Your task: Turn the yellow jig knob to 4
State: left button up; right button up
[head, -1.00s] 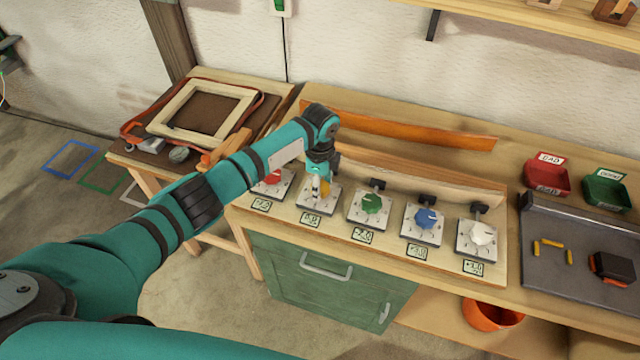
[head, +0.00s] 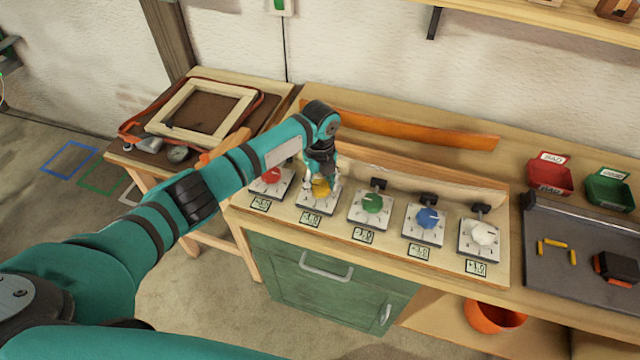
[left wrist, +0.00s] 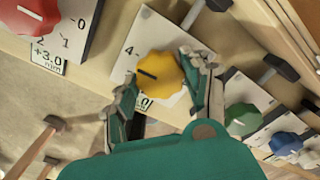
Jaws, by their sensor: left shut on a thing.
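The yellow knob (head: 320,187) sits on its pale plate (head: 307,204), second from the left in the row. My left gripper (head: 317,182) reaches down over it from above and partly hides it. In the left wrist view, the yellow knob (left wrist: 162,78) is between the two fingers of my left gripper (left wrist: 159,72), which is shut on it. The knob's dark mark points to the upper left, toward the side where a printed 4 shows. Whether it lines up exactly I cannot tell. My right gripper is not in view.
A red knob (head: 271,175) is close on the left and a green knob (head: 373,203) on the right. Blue (head: 428,218) and white (head: 484,233) knobs follow. An orange lath (head: 400,130) stands behind. Red (head: 549,176) and green (head: 608,189) bins are at the right.

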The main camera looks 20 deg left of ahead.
aim_at(320, 186)
pick_arm(q)
jog(key=shift+r+m, duration=0.1)
jog(key=shift+m, duration=0.3)
jog(key=o, duration=1.2)
jog(key=shift+c, duration=0.2)
notch_tip(320, 186, up, 12)
